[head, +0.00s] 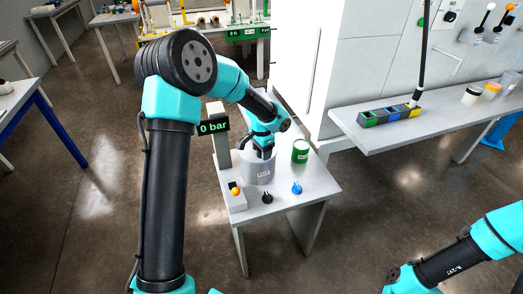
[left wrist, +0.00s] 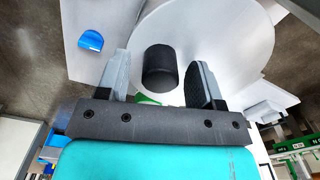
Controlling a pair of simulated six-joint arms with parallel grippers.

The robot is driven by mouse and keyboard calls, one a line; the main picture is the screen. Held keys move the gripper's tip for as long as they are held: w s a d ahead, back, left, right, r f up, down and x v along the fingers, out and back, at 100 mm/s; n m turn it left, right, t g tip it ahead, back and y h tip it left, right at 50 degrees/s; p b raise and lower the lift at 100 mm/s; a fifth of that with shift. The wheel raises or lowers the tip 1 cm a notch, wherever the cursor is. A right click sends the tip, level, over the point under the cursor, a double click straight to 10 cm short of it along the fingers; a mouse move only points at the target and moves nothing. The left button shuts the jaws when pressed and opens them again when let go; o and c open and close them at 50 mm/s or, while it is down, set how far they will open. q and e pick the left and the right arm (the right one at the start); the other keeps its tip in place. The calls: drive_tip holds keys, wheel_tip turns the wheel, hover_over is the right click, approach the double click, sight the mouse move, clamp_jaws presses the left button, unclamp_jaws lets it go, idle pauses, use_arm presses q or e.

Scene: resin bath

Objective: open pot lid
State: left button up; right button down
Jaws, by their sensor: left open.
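The grey metal pot (head: 258,172) stands upright on the small grey table, with a label on its front. Its round pale lid (left wrist: 225,40) fills much of the left wrist view and has a black cylindrical knob (left wrist: 160,70) in its middle. My left gripper (head: 264,152) is over the pot, pointing down. In the left wrist view its two fingers (left wrist: 160,65) are open, one on each side of the knob, with gaps between. The gripper hides much of the lid in the head view. My right arm shows at lower right; its gripper is out of view.
A green can (head: 300,151) stands right of the pot. A box with an orange button (head: 235,192), a black knob (head: 267,198) and a blue valve (head: 297,188) are at the front. A post with a "0 bar" display (head: 213,127) stands behind left. A grey shelf (head: 440,125) is at right.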

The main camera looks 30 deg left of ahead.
use_arm(q)
clamp_jaws()
idle(0.6)
drive_tip(key=shift+a+r, duration=0.1)
